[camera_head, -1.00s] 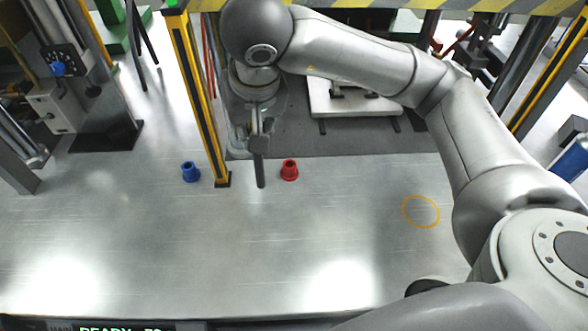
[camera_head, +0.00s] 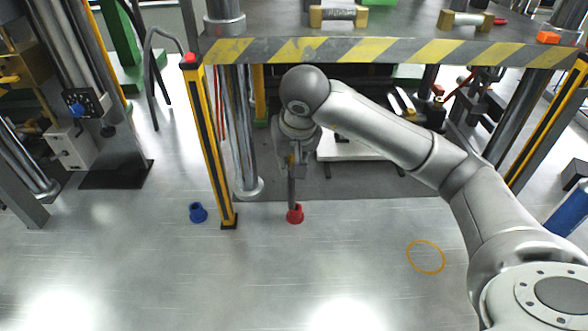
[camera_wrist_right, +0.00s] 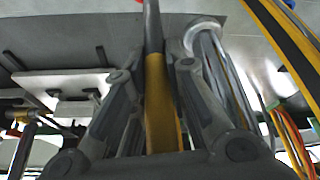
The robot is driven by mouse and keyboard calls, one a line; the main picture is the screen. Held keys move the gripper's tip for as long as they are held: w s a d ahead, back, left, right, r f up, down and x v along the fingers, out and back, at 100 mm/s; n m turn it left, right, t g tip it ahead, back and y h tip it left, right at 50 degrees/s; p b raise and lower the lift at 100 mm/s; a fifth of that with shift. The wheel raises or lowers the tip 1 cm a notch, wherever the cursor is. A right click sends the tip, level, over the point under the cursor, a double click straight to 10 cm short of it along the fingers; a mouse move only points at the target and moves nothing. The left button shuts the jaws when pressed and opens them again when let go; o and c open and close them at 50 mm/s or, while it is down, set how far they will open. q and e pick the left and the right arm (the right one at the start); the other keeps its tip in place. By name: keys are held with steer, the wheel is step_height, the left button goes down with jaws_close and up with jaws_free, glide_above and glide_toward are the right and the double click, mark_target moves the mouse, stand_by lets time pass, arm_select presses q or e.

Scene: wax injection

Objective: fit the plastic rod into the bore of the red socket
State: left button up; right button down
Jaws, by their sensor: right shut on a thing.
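The red socket (camera_head: 295,216) stands on the shiny metal floor near the middle of the head view. My left gripper is not in view.
A blue socket (camera_head: 198,213) stands to the left, beside a yellow-black post (camera_head: 210,150). A striped-edge table (camera_head: 390,50) spans the back above the arm. A flat orange ring (camera_head: 426,257) lies at the right. The front floor is clear.

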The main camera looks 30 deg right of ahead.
steer(key=shift+d+f+p, duration=0.2)
steer(key=shift+f+p, duration=0.1)
steer(key=shift+f, duration=0.65)
steer(key=shift+d+f+p, duration=0.2)
steer(key=shift+f+p, duration=0.05)
steer(key=shift+f, duration=0.65)
steer(key=shift+d+f+p, duration=0.2)
steer(key=shift+f+p, duration=0.1)
steer(key=shift+f, duration=0.65)
steer(key=c, duration=1.4)
jaws_free()
steer(key=shift+c, duration=0.2)
steer(key=w+b+v, duration=0.1)
steer(key=v, duration=1)
steer(key=shift+r+b, duration=0.3)
steer(key=shift+r, duration=0.2)
steer(key=shift+s, duration=0.15)
